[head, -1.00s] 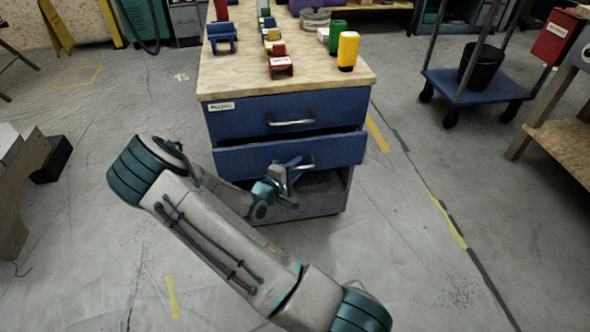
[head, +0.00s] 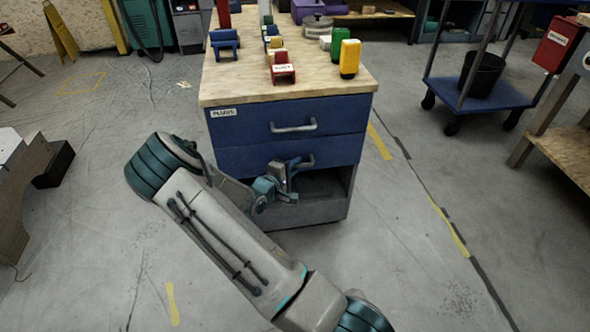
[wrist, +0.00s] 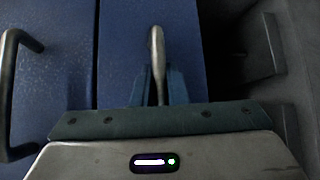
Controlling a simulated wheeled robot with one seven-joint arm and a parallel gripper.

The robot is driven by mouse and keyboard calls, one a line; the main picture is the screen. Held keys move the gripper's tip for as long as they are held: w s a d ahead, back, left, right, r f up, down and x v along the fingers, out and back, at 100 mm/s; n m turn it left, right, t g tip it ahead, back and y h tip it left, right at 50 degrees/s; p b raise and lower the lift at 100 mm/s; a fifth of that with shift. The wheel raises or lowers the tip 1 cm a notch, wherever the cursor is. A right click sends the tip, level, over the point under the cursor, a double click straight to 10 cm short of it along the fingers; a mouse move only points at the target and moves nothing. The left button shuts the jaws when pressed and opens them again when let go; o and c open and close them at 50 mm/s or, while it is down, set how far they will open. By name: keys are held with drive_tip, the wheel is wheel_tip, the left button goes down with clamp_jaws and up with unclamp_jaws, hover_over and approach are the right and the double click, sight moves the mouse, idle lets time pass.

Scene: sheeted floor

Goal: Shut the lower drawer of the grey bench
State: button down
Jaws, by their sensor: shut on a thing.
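The grey bench (head: 318,211) has a wooden top and two blue drawer fronts. The lower drawer (head: 240,160) now looks flush with the upper drawer (head: 250,124), with no clear gap between them. My gripper (head: 290,172) is at the right part of the lower drawer front, at its handle (head: 308,163). In the wrist view my gripper (wrist: 157,85) has its two fingers on either side of the metal handle (wrist: 156,45), shut on it. The upper drawer's handle (wrist: 14,95) stands free at the left there. My arm hides part of the lower front.
Below the drawers is an open dark shelf space (head: 322,183). A blue cart (head: 495,95) with a black bucket (head: 482,75) stands at the right.

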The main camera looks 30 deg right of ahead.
drive_tip(key=shift+w+r, duration=0.1)
drive_tip(key=shift+w, duration=0.1)
drive_tip(key=c, duration=1.5)
unclamp_jaws()
drive_tip(key=shift+d, duration=0.1)
drive_tip(key=shift+o, duration=0.2)
drive_tip(key=p+v, duration=0.3)
drive_tip(key=v, duration=1.1)
